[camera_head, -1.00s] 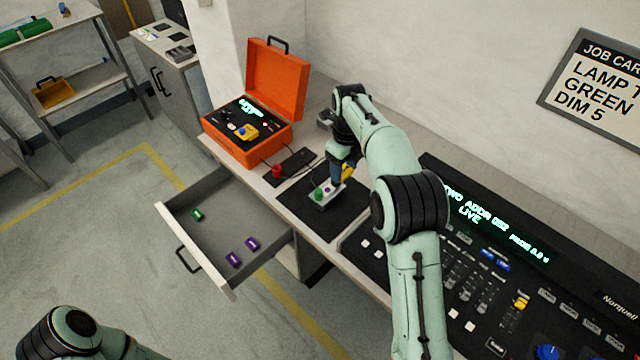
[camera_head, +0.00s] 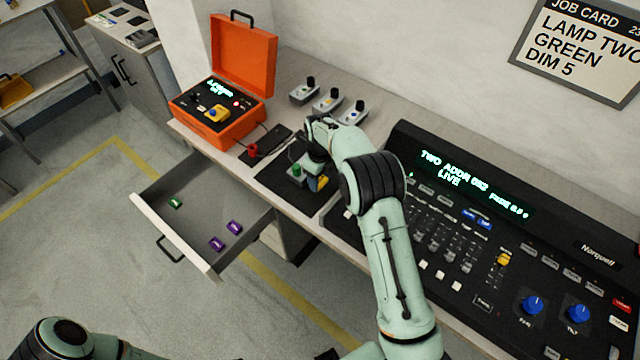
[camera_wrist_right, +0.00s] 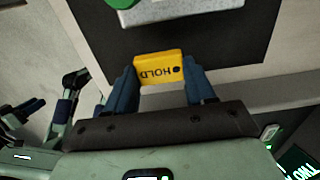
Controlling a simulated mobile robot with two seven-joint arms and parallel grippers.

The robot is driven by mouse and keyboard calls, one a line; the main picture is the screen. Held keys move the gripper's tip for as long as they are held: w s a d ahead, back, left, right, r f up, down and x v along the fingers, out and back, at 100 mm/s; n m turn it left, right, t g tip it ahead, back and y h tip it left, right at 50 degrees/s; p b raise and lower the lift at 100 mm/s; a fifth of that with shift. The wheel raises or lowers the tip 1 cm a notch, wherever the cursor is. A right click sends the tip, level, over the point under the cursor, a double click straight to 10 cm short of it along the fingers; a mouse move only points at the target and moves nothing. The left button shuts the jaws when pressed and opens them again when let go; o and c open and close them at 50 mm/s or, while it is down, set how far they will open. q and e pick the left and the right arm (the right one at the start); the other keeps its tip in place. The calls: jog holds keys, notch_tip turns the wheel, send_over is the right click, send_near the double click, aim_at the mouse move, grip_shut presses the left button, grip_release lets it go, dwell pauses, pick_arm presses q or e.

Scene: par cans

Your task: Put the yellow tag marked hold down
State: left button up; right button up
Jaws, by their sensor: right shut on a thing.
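The yellow tag (camera_wrist_right: 160,67), with HOLD in dark letters, sits between the blue fingers of my right gripper (camera_wrist_right: 163,82), which is shut on it. In the head view the tag (camera_head: 321,183) shows partly below my right gripper (camera_head: 317,176), over the dark mat (camera_head: 268,182) beside a small grey box with a green button (camera_head: 297,172). I cannot tell whether the tag touches the mat. My left arm shows at the lower left of the head view, its gripper outside that picture. Parts at the wrist view's left edge are unclear.
An orange case (camera_head: 243,60) stands open at the back left. Several small grey units with black knobs, one unit (camera_head: 303,92) at the left, line the wall. A lighting console (camera_head: 470,240) fills the right. An open drawer (camera_head: 150,207) holds green and purple pieces.

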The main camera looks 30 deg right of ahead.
aim_at(320, 181)
jog(key=shift+f, duration=1.65)
jog(key=shift+f, duration=0.2)
jog(key=o, duration=1)
notch_tip(320, 181, up, 12)
jog(key=shift+r+p, duration=0.25)
jog(key=shift+p, duration=0.15)
jog(key=shift+f, duration=0.1)
